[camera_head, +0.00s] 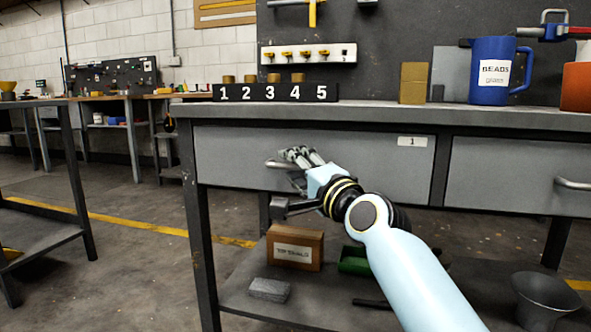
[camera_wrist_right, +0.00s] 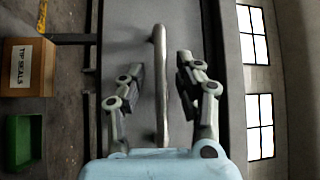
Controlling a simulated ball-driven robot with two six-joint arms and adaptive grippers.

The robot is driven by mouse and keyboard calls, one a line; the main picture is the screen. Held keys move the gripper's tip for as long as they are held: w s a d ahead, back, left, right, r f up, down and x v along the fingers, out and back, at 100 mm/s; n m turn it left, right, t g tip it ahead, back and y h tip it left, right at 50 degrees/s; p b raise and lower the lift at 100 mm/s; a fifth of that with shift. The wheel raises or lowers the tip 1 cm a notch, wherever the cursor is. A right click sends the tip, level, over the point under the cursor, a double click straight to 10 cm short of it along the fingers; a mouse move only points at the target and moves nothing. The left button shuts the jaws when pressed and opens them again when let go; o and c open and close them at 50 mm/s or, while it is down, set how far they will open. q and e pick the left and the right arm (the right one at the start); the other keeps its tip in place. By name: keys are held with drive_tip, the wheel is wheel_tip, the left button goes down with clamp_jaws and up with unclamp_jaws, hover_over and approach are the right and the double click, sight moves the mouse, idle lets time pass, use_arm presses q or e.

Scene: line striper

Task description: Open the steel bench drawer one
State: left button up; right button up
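The steel bench drawer one (camera_head: 370,165) has a grey front with a "1" label (camera_head: 412,142) at its upper right. It looks shut, flush with the bench frame. Its bar handle (camera_head: 277,164) shows left of my right gripper (camera_head: 303,157), which covers the rest of it in the head view. In the right wrist view the whole handle (camera_wrist_right: 160,100) runs between the two fingers of my right gripper (camera_wrist_right: 158,75). The fingers are open, one on each side of the bar, with gaps visible. My left gripper is not in view.
A second drawer (camera_head: 520,175) is at the right. The benchtop (camera_head: 370,115) holds a number strip (camera_head: 275,93), a blue mug (camera_head: 490,70) and other items. The lower shelf holds a cardboard box (camera_head: 295,235), a grey block (camera_head: 269,290) and a bucket (camera_head: 545,295). Floor at left is partly clear.

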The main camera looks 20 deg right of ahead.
clamp_jaws()
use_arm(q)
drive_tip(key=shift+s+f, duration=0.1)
use_arm(e)
drive_tip(key=shift+f, duration=0.1)
idle(0.3)
